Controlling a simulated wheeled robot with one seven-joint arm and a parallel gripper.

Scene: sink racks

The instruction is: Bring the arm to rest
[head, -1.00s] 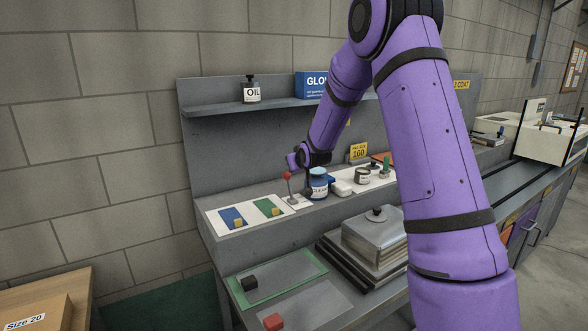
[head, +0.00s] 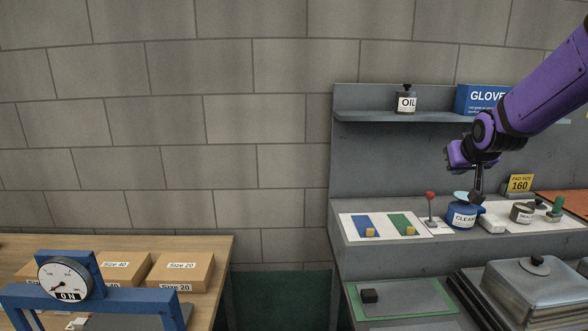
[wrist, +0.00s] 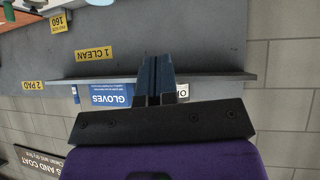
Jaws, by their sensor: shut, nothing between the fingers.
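My gripper (head: 478,198) is shut and empty. My purple arm (head: 545,90) reaches in from the right edge. In the wrist view the closed fingers (wrist: 156,62) show against the panel and shelf, with nothing between them.
The shelf (head: 385,116) holds an oil bottle (head: 406,101) and a blue gloves box (head: 482,99). A red-knobbed lever (head: 430,208) stands left of the jar. A steel lidded box (head: 535,285) sits in front. A wooden table (head: 215,250) with cartons and a gauge (head: 64,279) is at left.

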